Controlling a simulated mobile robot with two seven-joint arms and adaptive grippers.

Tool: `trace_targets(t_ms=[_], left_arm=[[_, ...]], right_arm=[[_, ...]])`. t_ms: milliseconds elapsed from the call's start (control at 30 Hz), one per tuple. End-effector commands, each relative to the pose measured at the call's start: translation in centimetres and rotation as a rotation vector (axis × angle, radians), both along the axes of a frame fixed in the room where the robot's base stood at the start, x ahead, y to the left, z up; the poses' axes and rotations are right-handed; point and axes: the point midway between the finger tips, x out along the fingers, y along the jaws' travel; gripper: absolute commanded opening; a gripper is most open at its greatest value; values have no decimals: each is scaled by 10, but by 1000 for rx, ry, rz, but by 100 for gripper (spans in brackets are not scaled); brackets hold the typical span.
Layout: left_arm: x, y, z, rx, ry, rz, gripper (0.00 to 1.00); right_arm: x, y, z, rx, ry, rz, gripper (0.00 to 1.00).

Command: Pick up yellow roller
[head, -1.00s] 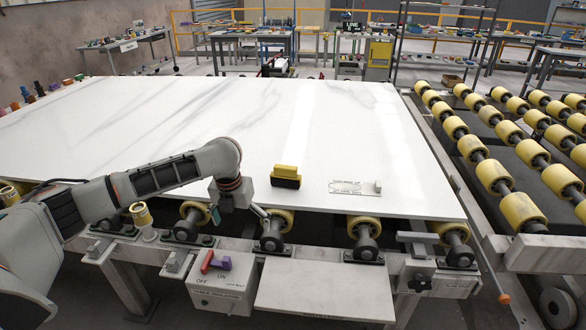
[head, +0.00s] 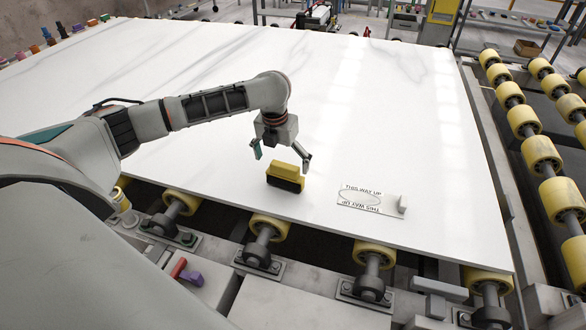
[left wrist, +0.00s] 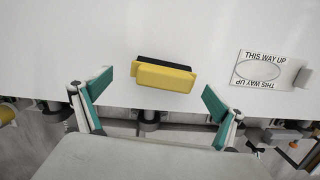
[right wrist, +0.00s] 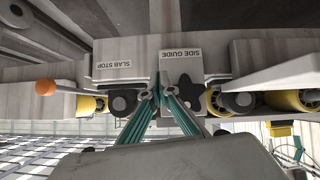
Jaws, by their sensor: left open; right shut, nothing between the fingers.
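Several yellow rollers (head: 269,227) on dark shafts sit along the front edge under the white slab. A short yellow piece (head: 119,199), partly hidden by my left arm, stands by the slab's left front edge. A yellow block with a black underside (head: 286,178) lies on the slab near its front edge. My left gripper (head: 282,157) is open and empty just above and behind the block. In the left wrist view, the block (left wrist: 164,76) lies ahead, between the lines of the spread fingers. My right gripper (right wrist: 160,95) is shut and empty, near the conveyor frame.
A clear "THIS WAY UP" plate (head: 361,198) with a pale block lies right of the yellow block. The slab (head: 400,110) is otherwise mostly clear. Another roller conveyor (head: 540,155) stands to the right. "SLAB STOP" and "SIDE GUIDE" plates (right wrist: 180,62) face the right gripper.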

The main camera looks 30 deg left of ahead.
Motion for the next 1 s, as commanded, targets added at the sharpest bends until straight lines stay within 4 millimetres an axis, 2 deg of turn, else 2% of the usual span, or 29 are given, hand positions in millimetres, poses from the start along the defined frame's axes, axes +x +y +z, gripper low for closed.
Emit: trace_targets(t_ms=[600, 900, 933, 1000], left_arm=[[12, -8, -70, -2, 3, 1, 96], [13, -7, -75, 0, 1, -1, 96], [13, -7, -75, 0, 1, -1, 93], [13, -7, -75, 0, 1, -1, 75]], right_arm=[[-4, 3, -2, 6, 10, -3, 0], [-3, 1, -1, 6, 8, -9, 0], [-2, 1, -1, 5, 7, -10, 0], [-2, 1, -1, 5, 7, -10, 0]])
